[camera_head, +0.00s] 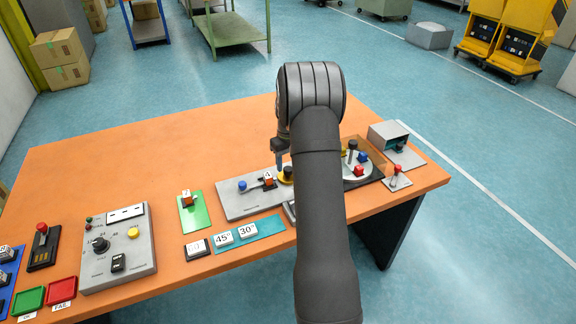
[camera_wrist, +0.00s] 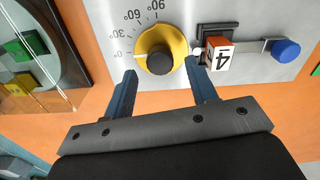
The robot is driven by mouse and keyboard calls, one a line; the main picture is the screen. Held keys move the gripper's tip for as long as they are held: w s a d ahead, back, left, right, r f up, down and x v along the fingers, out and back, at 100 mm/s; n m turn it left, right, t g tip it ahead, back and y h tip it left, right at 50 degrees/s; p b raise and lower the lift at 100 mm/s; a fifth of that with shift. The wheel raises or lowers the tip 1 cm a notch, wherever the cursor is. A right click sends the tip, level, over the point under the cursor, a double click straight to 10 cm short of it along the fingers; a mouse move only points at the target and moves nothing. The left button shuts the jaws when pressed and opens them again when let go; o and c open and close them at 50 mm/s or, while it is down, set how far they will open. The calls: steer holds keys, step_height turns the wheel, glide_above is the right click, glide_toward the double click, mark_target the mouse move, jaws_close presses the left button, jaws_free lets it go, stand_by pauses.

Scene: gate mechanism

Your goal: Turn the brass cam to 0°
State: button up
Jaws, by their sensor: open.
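The brass cam (camera_wrist: 163,36) is a yellow disc with a dark round knob (camera_wrist: 160,63) on it, mounted on a grey plate (camera_wrist: 115,12). An angle scale from 0° to 90° curves around its left and upper side in the wrist view. I cannot tell its exact angle. My gripper (camera_wrist: 160,68) is open, with one blue finger left of the knob and one right of it, apart from it. In the head view the cam (camera_head: 286,174) is partly hidden by my arm, beside my gripper (camera_head: 281,163).
Right of the cam in the wrist view are an orange block marked 4 (camera_wrist: 219,54) and a slider rod with a blue knob (camera_wrist: 286,50). A round turntable with coloured cubes (camera_wrist: 28,50) lies to the left. Number tiles (camera_head: 235,234) lie near the table's front edge.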

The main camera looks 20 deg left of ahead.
step_height(320, 180, up, 15)
steer(key=shift+r, duration=0.15)
stand_by(0.4)
step_height(320, 180, down, 18)
steer(key=shift+r, duration=0.25)
steer(key=shift+r, duration=0.1)
stand_by(0.4)
